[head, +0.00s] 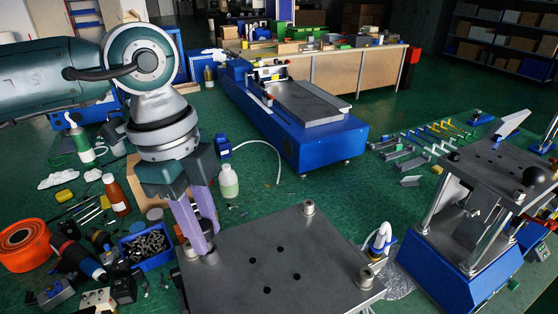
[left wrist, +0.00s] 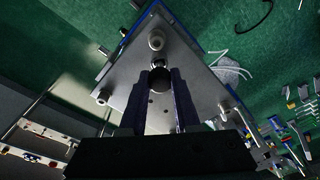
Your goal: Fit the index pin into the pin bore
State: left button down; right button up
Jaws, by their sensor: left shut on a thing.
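My left gripper (head: 205,250) comes down over the left corner of a grey steel plate (head: 325,252). Its purple fingers are shut on a short grey cylinder, the index pin (head: 210,258). In the left wrist view the pin (left wrist: 160,81) sits between the fingertips, its round dark end showing. The plate has several dark round holes, among them one near its middle (head: 281,250); I cannot tell which is the pin bore. I cannot tell whether the pin touches the plate. My right gripper is not in view.
Raised posts stand at the plate's far corner (head: 308,209) and right corner (head: 365,279). A blue-based press (head: 455,265) stands to the right. A blue bin of metal parts (head: 148,246), a brown bottle (head: 116,196) and an orange spool (head: 28,244) crowd the left.

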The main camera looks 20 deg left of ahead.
pick_arm(q)
jog(key=shift+f+b, duration=0.4)
jog(key=shift+f, duration=0.2)
jog(key=c, duration=0.6)
grip_release()
jog(key=shift+o, duration=0.2)
jog(key=shift+r, duration=0.1)
jog(key=r+b, duration=0.1)
jog(key=r, duration=0.2)
jog(key=r+b, duration=0.1)
jog(key=r, duration=0.2)
jog(key=a+r+b, duration=0.1)
jog(key=r, duration=0.2)
jog(key=shift+a, duration=0.1)
jog(key=shift+s+r, duration=0.15)
jog(key=shift+r, duration=0.2)
